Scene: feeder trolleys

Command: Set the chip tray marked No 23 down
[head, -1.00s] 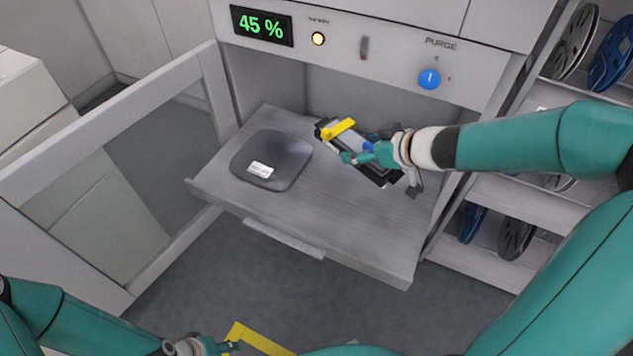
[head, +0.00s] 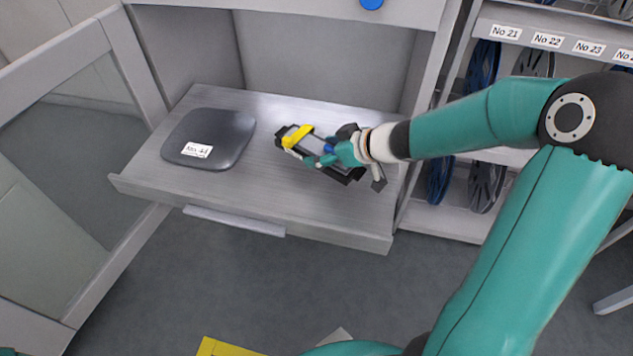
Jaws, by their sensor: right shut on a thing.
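My right gripper (head: 318,160) is over the right half of the pulled-out grey shelf (head: 290,205) of the cabinet. It is shut on a dark flat tray (head: 335,172) with a grey top and a yellow band across its far left end. The tray lies slanted, at or just above the shelf; I cannot tell whether it touches. The fingers hide part of it, and no number on it can be read. My left gripper is out of view.
A dark rounded slab (head: 215,130) with a white label lies on the shelf's left half. An open glazed door (head: 130,70) stands at left. A reel rack (head: 480,205) at right carries labels No 21, No 22 and No 23. The shelf's front middle is clear.

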